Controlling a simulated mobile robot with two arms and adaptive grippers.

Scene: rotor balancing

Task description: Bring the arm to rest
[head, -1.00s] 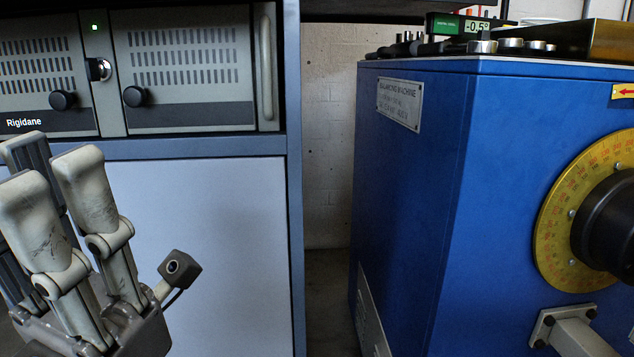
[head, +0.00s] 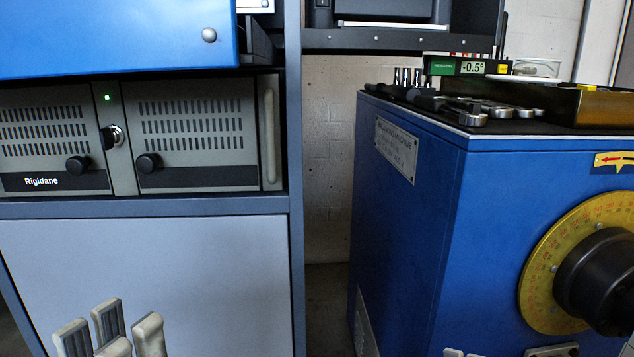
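My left gripper (head: 110,332) is at the bottom left, with only the upper parts of its fingers in the picture. Ribbed dark pads show on the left fingers and pale finger backs on the right, with a gap between them. It looks open and empty, in front of the pale panel (head: 170,265) under the rack shelf. Its palm and the rest of the arm are below the frame.
A rack with the grey Rigidane unit (head: 200,180) stands left. A blue balancing machine (head: 405,220) stands right, with a yellow dial (head: 545,270), tools (head: 490,110) and a display reading -0.5° (head: 473,68). A narrow gap (head: 327,200) separates rack and machine.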

